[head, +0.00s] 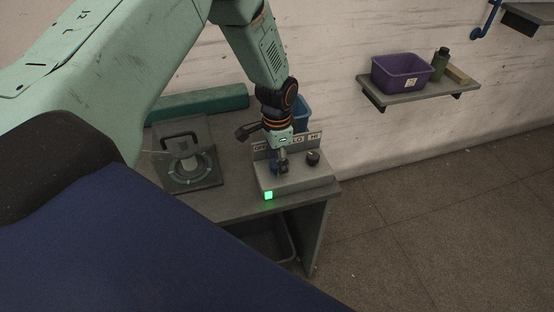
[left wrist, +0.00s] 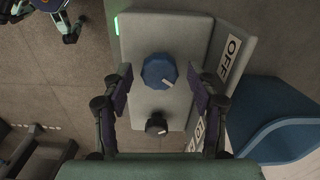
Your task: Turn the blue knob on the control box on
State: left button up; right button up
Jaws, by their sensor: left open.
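The grey control box (head: 293,183) sits on the table with labels along its back and a lit green lamp (head: 268,195) at its front left corner. A label reading OFF (left wrist: 232,55) stands at the right. In the head view my left gripper (head: 281,168) is above the box and largely hides the blue knob. In the left wrist view its open fingers (left wrist: 160,85) are on either side of the blue knob, with gaps showing.
A black knob (head: 313,158) sits close beside the blue one. A device with a handle (head: 189,165) stands left of the box. A blue bin (left wrist: 265,115) is behind the box. A wall shelf (head: 420,94) holds a purple bin (head: 398,75).

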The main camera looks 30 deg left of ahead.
aim_at(276, 163)
pick_arm(q)
jog(key=shift+r, duration=0.1)
notch_tip(276, 163, up, 12)
dwell(0.5)
dwell(0.4)
